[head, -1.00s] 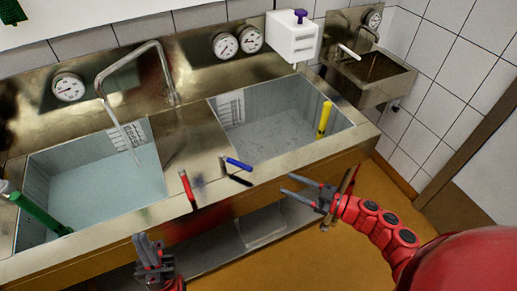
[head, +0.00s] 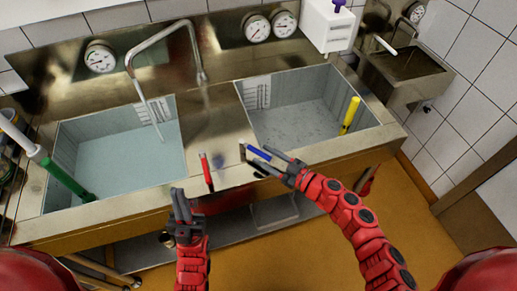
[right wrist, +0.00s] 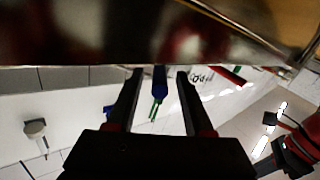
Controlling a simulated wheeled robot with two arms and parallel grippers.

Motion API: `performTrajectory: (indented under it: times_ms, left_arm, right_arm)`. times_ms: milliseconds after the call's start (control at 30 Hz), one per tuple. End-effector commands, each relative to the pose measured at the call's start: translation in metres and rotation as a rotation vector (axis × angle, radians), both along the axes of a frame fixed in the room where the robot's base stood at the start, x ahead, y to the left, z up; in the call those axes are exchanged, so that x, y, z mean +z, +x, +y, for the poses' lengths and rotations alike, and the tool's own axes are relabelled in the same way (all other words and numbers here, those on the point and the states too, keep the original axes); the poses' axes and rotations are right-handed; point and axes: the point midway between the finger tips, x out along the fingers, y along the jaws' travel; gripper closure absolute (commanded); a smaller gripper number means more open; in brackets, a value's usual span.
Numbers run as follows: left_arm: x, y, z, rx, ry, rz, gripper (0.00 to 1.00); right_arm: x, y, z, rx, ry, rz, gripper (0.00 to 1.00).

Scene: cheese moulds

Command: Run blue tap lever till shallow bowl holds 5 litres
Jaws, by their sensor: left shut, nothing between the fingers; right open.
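The blue tap lever (head: 257,152) sticks out from the sink unit's front edge, between the two basins. My right gripper (head: 262,158) is open at the blue lever. In the right wrist view the blue lever (right wrist: 159,78) shows between its two fingers; I cannot tell whether they touch it. The left basin (head: 62,150) holds pale bluish water below a bent spout (head: 135,75). The right basin (head: 362,112) has a grey floor; I cannot tell its water level. I cannot tell which is the shallow bowl. My left gripper (head: 180,193) is shut and empty before the front edge.
A red lever (head: 206,172) stands left of the blue one. A green rod (head: 66,181) leans in the left basin, a yellow one (head: 350,115) in the right. Scale marks line both basins' back walls. Round dials (head: 100,57) sit on the backsplash. A small basin (head: 405,72) is at right.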

Motion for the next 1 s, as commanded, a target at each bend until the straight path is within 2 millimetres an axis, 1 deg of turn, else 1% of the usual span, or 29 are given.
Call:
performTrajectory:
  times_ms: [33,100,200,300,533,567,600,667,700,833,867,1000]
  left_arm:
    - [0.004,0.0,0.0,0.0,0.0,0.0,1.0]
    - [0.006,0.0,0.0,0.0,0.0,0.0,1.0]
    - [0.007,0.0,0.0,0.0,0.0,0.0,1.0]
    - [0.007,0.0,0.0,0.0,0.0,0.0,1.0]
    - [0.007,0.0,0.0,0.0,0.0,0.0,1.0]
    - [0.007,0.0,0.0,0.0,0.0,0.0,1.0]
    - [0.007,0.0,0.0,0.0,0.0,0.0,1.0]
    - [0.007,0.0,0.0,0.0,0.0,0.0,1.0]
    - [0.007,0.0,0.0,0.0,0.0,0.0,1.0]
    - [0.007,0.0,0.0,0.0,0.0,0.0,1.0]
    - [0.007,0.0,0.0,0.0,0.0,0.0,1.0]
    - [0.007,0.0,0.0,0.0,0.0,0.0,1.0]
  right_arm:
    - [0.003,0.006,0.007,0.0,0.002,-0.001,0.48]
    - [0.003,0.011,0.014,0.001,0.001,-0.003,0.48]
    - [0.001,0.015,0.021,0.001,0.0,-0.003,0.48]
    - [0.0,0.017,0.024,0.001,0.0,-0.001,0.48]
    - [0.0,0.018,0.025,0.001,-0.001,-0.001,0.48]
    - [0.0,0.018,0.025,0.001,-0.001,-0.001,0.5]
    - [0.0,0.018,0.024,0.001,-0.001,-0.001,0.57]
    - [0.0,0.018,0.024,0.001,-0.001,-0.001,0.68]
    - [0.0,0.018,0.024,0.001,-0.001,-0.001,0.75]
    - [0.0,0.018,0.024,0.001,-0.001,-0.001,0.98]
    - [0.0,0.018,0.024,0.001,0.0,-0.001,1.0]
    - [0.0,0.018,0.024,0.001,-0.001,-0.001,1.0]
